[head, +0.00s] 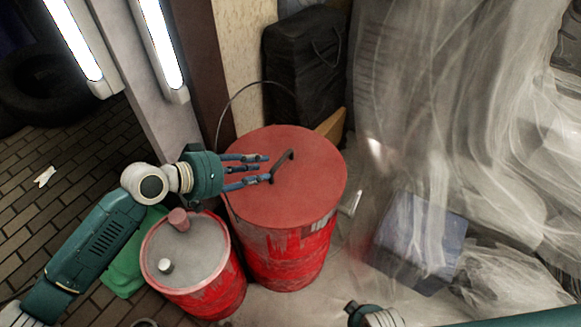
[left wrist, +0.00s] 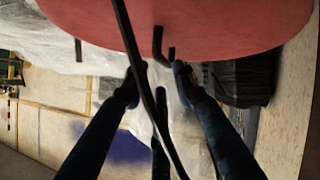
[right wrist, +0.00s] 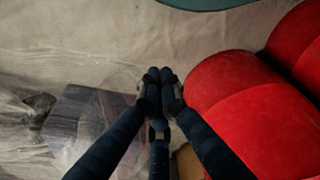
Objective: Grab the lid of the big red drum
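The big red drum (head: 285,250) stands in the middle of the head view, its flat red lid (head: 310,185) on top. A dark bar handle (head: 284,164) rises from the lid. My left gripper (head: 266,168) is over the lid's left half, its spread fingers pointing at the handle. The lower fingertip overlaps the handle's near end; contact is unclear. In the left wrist view, the handle (left wrist: 158,45) shows just beyond the open fingers (left wrist: 154,80), with nothing between them. My right gripper, only partly visible in the head view, has its fingertips (right wrist: 158,80) together and empty in the right wrist view.
A smaller red drum (head: 187,255) with a grey top stands at front left, below my left arm. A black case (head: 305,65) stands behind the big drum. A blue-grey box (head: 420,240) and plastic sheeting (head: 450,110) lie to the right. A thin dark cable (head: 230,105) arches behind the lid.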

